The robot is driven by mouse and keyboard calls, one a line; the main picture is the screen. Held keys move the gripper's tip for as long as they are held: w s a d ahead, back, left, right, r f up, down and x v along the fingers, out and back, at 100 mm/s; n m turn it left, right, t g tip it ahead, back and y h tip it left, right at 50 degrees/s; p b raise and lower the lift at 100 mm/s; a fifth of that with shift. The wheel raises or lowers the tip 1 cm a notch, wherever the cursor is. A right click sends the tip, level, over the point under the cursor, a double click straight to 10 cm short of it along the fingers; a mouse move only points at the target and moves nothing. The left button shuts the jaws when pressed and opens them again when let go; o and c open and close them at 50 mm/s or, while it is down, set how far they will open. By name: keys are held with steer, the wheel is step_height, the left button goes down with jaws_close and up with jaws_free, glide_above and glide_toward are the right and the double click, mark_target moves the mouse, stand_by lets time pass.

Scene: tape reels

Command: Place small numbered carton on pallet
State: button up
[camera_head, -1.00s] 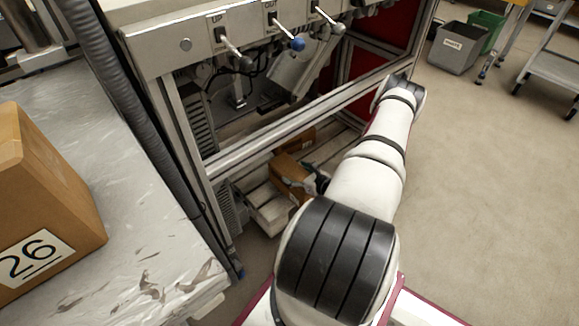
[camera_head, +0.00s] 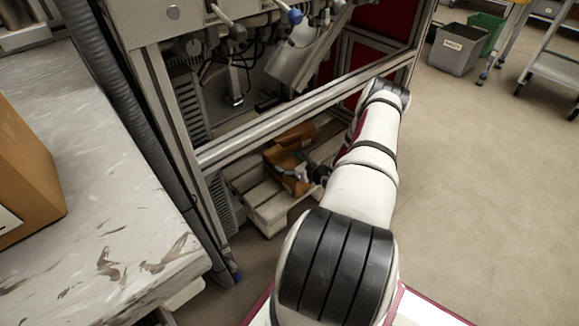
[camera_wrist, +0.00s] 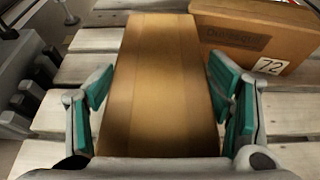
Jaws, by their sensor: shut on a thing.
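A small brown carton (camera_wrist: 155,50) fills the middle of the wrist view, between the teal pads of my gripper (camera_wrist: 162,90), which is shut on it. No number shows on its visible face there. In the head view the held carton (camera_head: 279,158) is low inside the machine frame, over the pallet; my arm partly hides the gripper (camera_head: 302,172). The pale slatted pallet (camera_head: 272,212) lies on the floor, and its slats (camera_wrist: 290,106) surround the carton in the wrist view. I cannot tell whether the carton's underside touches them.
Another carton (camera_wrist: 232,38), labelled 72, stands on the pallet just behind and right of the held one. A metal frame bar (camera_head: 290,120) crosses above the pallet. A worn table (camera_head: 110,215) with a large carton (camera_head: 28,170) is at the left.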

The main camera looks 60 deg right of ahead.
steer(key=o, duration=2)
steer(key=shift+c, duration=0.2)
steer(key=shift+r, duration=0.1)
steer(key=p+v, duration=0.4)
steer(key=v, duration=0.8)
steer(key=shift+p, duration=0.4)
steer(key=shift+s, duration=0.1)
